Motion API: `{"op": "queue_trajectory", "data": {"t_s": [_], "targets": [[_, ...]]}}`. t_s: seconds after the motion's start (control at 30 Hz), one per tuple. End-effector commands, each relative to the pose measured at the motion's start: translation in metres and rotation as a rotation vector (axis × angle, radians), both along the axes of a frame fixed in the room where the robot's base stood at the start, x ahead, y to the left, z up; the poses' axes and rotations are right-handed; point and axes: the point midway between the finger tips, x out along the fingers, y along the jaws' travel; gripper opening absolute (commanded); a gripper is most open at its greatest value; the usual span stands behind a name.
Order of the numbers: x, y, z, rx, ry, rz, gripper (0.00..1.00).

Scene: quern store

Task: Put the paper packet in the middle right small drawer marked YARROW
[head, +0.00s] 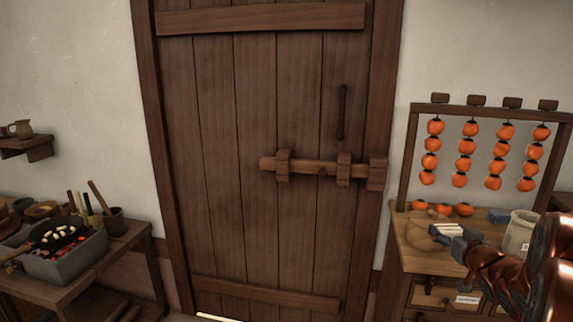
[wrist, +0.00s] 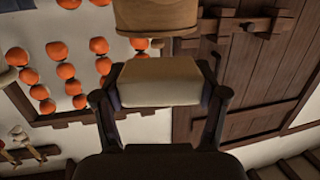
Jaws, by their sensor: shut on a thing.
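My gripper (head: 458,234) is at the right of the head view, above the top of a wooden drawer cabinet (head: 412,262). It is shut on a pale cream paper packet (head: 447,229). In the wrist view the packet (wrist: 160,82) sits between the two dark fingers, one on each side. Small drawers show in the cabinet front below, one with a white label (head: 467,299). The label is too small to read, and my arm hides the cabinet's right part. I cannot tell which drawer is marked YARROW.
A rack of hanging orange fruit (head: 465,152) rises at the back of the cabinet. A cream jar (head: 519,236) and a small blue box (head: 498,215) stand on its top, near my arm. A barred plank door (head: 250,120) is in the middle. A brazier with a pan (head: 60,236) is left.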

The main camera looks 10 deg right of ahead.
Motion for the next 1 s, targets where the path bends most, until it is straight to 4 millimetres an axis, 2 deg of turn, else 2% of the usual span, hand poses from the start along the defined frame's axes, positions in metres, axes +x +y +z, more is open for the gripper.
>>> {"op": "queue_trajectory", "data": {"t_s": [0.1, 0.47, 0.77, 1.0], "targets": [[0.025, 0.019, 0.012, -0.001, -0.001, 0.011, 0.43], [0.091, 0.088, 0.035, 0.001, 0.003, 0.035, 0.43], [0.137, 0.166, 0.058, -0.001, -0.002, 0.069, 0.43], [0.162, 0.240, 0.072, -0.001, -0.002, 0.104, 0.43]]}}
